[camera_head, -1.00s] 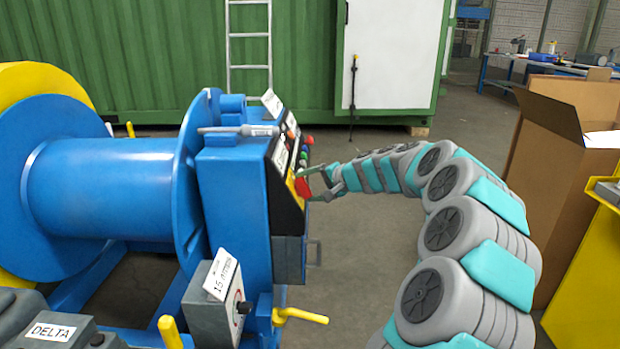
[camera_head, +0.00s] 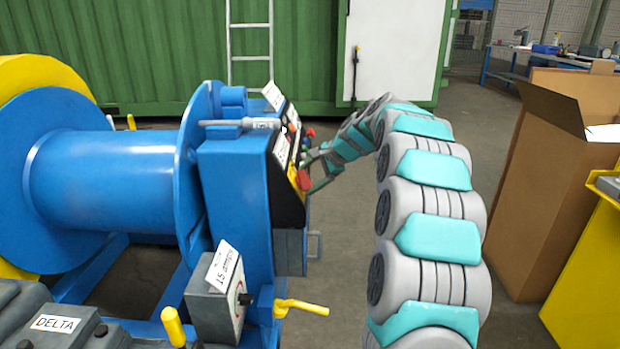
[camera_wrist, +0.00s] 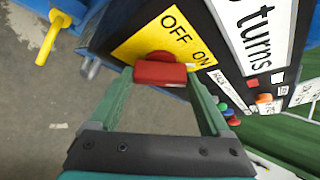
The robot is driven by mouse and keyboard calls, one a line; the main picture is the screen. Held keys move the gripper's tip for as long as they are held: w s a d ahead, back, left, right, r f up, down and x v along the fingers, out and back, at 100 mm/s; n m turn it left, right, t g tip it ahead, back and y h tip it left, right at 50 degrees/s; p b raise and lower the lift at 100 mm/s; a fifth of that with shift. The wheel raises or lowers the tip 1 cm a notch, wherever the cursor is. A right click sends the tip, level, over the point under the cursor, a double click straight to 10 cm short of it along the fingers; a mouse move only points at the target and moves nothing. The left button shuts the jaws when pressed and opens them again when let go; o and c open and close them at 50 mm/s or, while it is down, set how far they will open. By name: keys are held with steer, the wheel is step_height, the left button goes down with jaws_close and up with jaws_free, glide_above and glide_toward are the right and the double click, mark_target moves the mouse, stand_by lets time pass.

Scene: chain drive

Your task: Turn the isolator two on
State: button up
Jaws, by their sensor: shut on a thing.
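A red switch knob (camera_wrist: 160,72) sits on a yellow plate (camera_wrist: 142,44) marked OFF and ON. In the wrist view, my gripper (camera_wrist: 160,80) has its two green fingers on either side of the knob and is shut on it. The knob's bar lies at a slant to the tilted lettering; which mark it points to I cannot tell. In the head view the red knob (camera_head: 304,180) is on the sloped face of the blue machine's control box (camera_head: 234,190), with my gripper (camera_head: 314,170) at it from the right. No label reading isolator two is legible.
Coloured buttons (camera_wrist: 228,112) lie beside the plate. A grey box with a tilted white label (camera_head: 212,308) and a yellow handle (camera_head: 302,307) stand below the control box. A cardboard box (camera_head: 545,190) is at right. The floor between is clear.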

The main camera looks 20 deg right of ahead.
stand_by(0.3)
steer(key=o, duration=1.2)
steer(key=v, duration=0.7)
steer(key=shift+s+d+r+b, duration=0.2)
steer(key=shift+s+r+b, duration=0.05)
steer(key=shift+r+b, duration=0.1)
steer(key=shift+f, duration=0.1)
